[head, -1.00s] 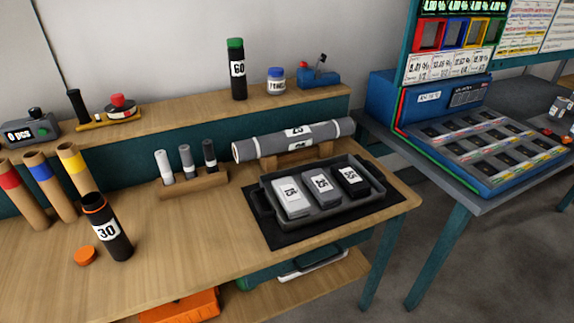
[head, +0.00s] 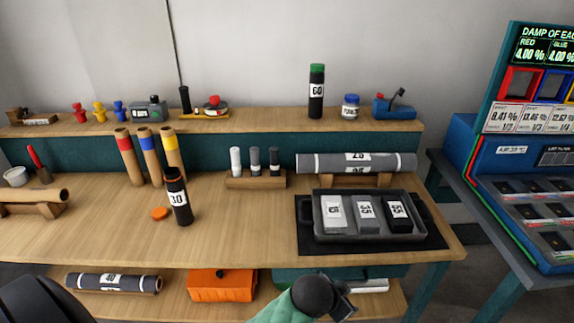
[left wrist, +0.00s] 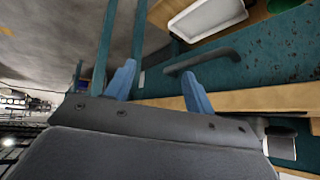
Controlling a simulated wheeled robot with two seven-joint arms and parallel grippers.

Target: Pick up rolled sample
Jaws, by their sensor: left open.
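A grey roll (head: 356,162) with white number labels lies across a wooden cradle (head: 356,180) at the back right of the bench. Another grey roll (head: 113,283) with a dark end section and a white label lies on the lower shelf at the left. A tan roll (head: 35,195) rests on a cradle at the far left. The frames do not show which is the rolled sample. My left gripper (left wrist: 157,70) is open and empty in the left wrist view, its blue fingers apart near a dark teal panel with a bar handle (left wrist: 202,60).
A dark tray (head: 320,236) with several labelled blocks sits on a black mat at the right. A black tube (head: 178,196) marked 30 stands beside an orange cap (head: 159,213). An orange case (head: 222,285) is on the lower shelf. The bench's front middle is clear.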

